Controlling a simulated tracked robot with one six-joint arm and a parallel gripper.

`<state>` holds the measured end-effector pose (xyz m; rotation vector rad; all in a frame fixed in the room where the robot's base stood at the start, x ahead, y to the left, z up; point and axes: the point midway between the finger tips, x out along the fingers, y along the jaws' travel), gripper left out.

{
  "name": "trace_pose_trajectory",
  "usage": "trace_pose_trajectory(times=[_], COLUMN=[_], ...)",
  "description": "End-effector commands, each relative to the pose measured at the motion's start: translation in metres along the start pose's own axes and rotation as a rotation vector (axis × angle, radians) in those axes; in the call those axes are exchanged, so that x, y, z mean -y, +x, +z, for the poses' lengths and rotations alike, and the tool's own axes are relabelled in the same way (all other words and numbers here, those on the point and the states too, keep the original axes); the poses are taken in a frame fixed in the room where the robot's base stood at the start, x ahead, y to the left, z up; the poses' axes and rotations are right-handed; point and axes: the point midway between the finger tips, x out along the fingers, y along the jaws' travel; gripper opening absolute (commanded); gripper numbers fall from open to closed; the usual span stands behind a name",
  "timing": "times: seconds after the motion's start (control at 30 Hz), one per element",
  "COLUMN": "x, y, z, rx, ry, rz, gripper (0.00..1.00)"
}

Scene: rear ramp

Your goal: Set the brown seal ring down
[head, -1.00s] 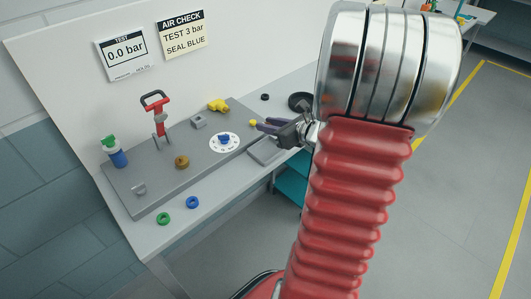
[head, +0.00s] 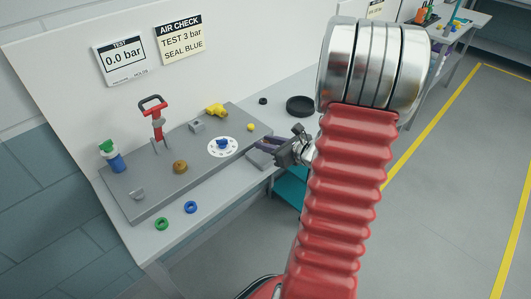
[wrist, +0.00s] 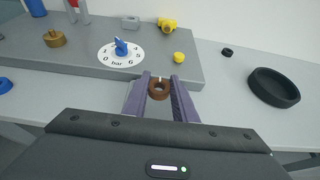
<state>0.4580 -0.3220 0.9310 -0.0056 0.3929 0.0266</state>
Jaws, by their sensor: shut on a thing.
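The brown seal ring (wrist: 159,89) is between the fingertips of my gripper (wrist: 160,84) in the wrist view. The gripper is shut on it, in front of the grey plate's front edge and below the round dial. How far the ring is above the bench I cannot tell. In the head view my gripper (head: 268,146) is at the bench's front edge, right of the dial, and the ring is hidden there. A green ring (head: 161,224) and a blue ring (head: 190,207) lie on the bench (head: 225,188) at the front left.
The grey plate (head: 150,208) carries a white dial (head: 213,152) with a blue knob, a brass fitting (head: 180,167), a red-handled clamp (head: 157,125) and a yellow valve (head: 215,110). A black dish (head: 300,105) stands at the right, with a small black ring (head: 263,101) near it.

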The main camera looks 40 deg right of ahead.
Motion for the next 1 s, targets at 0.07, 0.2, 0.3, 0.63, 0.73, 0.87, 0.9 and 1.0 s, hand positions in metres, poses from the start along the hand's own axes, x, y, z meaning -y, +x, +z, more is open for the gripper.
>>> trace_pose_trajectory(times=[0.07, 0.2, 0.3, 0.63, 0.73, 0.87, 0.9, 1.0], x=[0.0, 0.0, -0.001, 0.0, 0.0, -0.001, -0.001, -0.001], y=[0.0, 0.002, 0.005, 0.016, 0.016, 0.016, 0.016, 0.017], z=[0.0, -0.004, -0.013, -0.038, -0.038, -0.038, -0.038, -0.04], rx=[0.0, -0.001, -0.002, 0.0, 0.0, 0.0, 0.0, 0.0], ry=[0.0, 0.001, 0.003, 0.0, -0.001, -0.001, -0.001, 0.0], rz=[0.0, 0.001, 0.002, 0.001, 0.0, 0.001, 0.001, 0.001], gripper=[0.04, 0.04, 0.04, 0.04, 0.04, 0.04, 0.04, 0.04])
